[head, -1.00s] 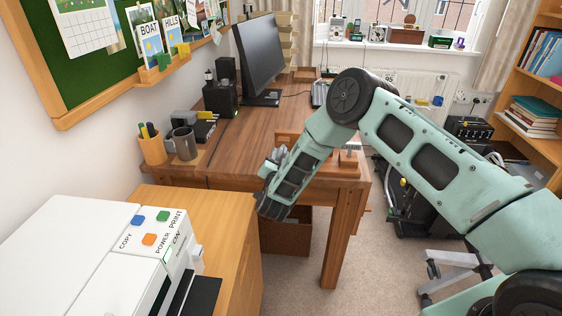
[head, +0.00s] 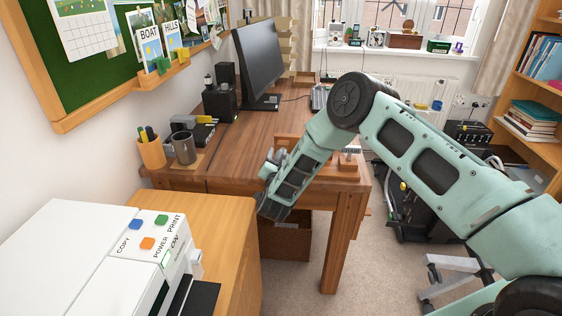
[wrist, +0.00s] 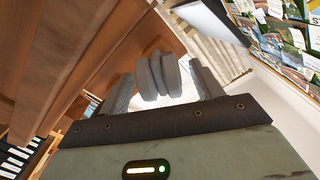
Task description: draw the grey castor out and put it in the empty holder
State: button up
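The grey castor (wrist: 157,76) shows in the wrist view between the two fingers of my gripper (wrist: 165,82). In the head view my gripper (head: 268,160) is at the front edge of the desk, left of a wooden fixture (head: 347,167) at the desk's front right corner. My forearm hides part of this fixture, and I cannot make out which of its holders is empty.
The wooden desk (head: 228,150) carries a monitor (head: 262,55), a speaker (head: 220,105), a pencil pot (head: 151,152) and a dark mug (head: 184,147). A white printer (head: 75,250) stands on a cabinet at the front left. Carpet (head: 385,270) is open right of the desk leg.

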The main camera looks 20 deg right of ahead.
jog(key=shift+s, duration=0.1)
jog(key=b+v, duration=0.2)
jog(key=v, duration=1.5)
jog(key=shift+s, duration=0.1)
